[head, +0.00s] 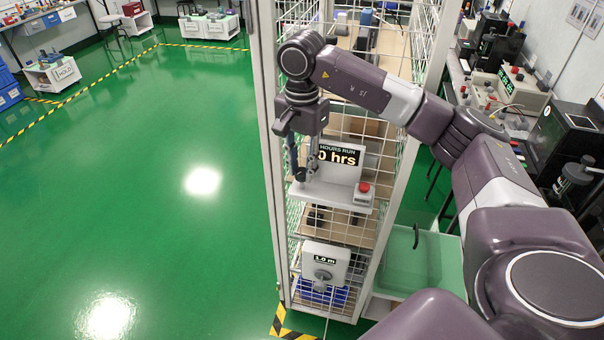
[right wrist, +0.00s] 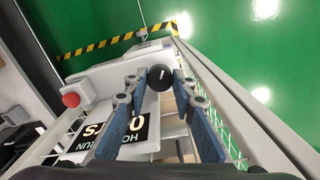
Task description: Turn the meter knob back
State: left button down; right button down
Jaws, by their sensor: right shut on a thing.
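The hours meter (head: 340,165) is a grey-white unit with a dark display reading "HOURS RUN" and "0 hrs", mounted on the wire rack. Its black round knob (right wrist: 160,77) with a white pointer line sits at its left side in the head view. My right gripper (head: 299,172) reaches down over the knob. In the right wrist view, the fingers of my right gripper (right wrist: 157,84) stand on either side of the knob, shut on it. The fingers partly hide the knob in the head view. My left gripper is not in view.
A red button (head: 364,187) sits on the meter's base, right of the display. Below is a second unit (head: 325,256) reading "1.0 m" with a grey knob. White rack posts (head: 268,150) and wire mesh stand close around the gripper. Green floor at left is clear.

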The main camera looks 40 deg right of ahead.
aim_at(302, 171)
jog(key=n+b, duration=0.1)
jog(key=n, duration=0.2)
jog(key=shift+n+b, duration=0.7)
jog(key=shift+n, duration=0.7)
jog(key=shift+r, duration=0.1)
jog(key=c, duration=1.6)
grip_release()
notch_tip(302, 171, up, 12)
